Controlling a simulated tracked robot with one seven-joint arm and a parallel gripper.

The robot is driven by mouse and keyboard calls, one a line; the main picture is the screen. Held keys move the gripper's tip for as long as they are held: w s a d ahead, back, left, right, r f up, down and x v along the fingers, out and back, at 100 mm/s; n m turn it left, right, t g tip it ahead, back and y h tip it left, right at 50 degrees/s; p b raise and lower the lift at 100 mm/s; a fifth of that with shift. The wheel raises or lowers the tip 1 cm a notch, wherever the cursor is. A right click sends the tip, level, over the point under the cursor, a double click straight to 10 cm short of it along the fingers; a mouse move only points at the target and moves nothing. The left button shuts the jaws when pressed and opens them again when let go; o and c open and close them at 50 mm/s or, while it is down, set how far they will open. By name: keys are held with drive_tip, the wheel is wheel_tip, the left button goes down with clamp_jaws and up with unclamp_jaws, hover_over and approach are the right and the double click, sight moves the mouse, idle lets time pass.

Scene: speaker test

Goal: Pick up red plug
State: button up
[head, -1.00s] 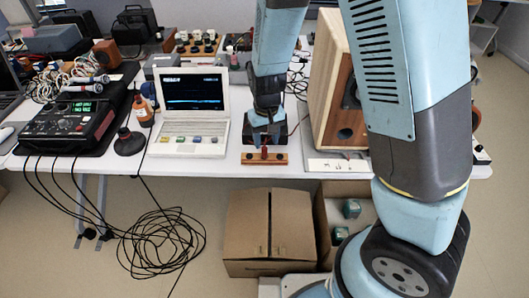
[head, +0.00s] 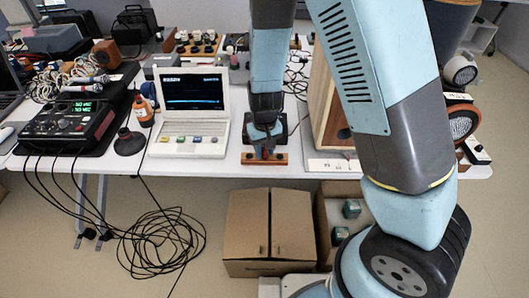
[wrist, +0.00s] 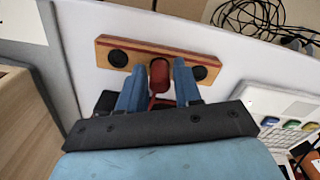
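The red plug (wrist: 159,74) stands in the wrist view at the middle of a wooden strip (wrist: 116,45) with a black round socket on each side. My gripper (wrist: 160,76) is open, with one blue finger on each side of the plug. A narrow gap shows between the plug and each finger, so it is not gripped. A thin red piece runs from the plug back between the fingers. In the head view my gripper (head: 265,149) reaches down over the wooden strip (head: 281,158) at the table's front edge, and mostly hides the plug.
A white laptop-like instrument (head: 193,120) stands close to the left of my gripper. A wooden speaker cabinet (head: 330,115) stands to the right. A black mixer-like device (head: 70,120) with cables is farther left. Cardboard boxes (head: 270,225) stand on the floor in front.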

clamp_jaws()
drive_tip(key=shift+r, duration=0.1)
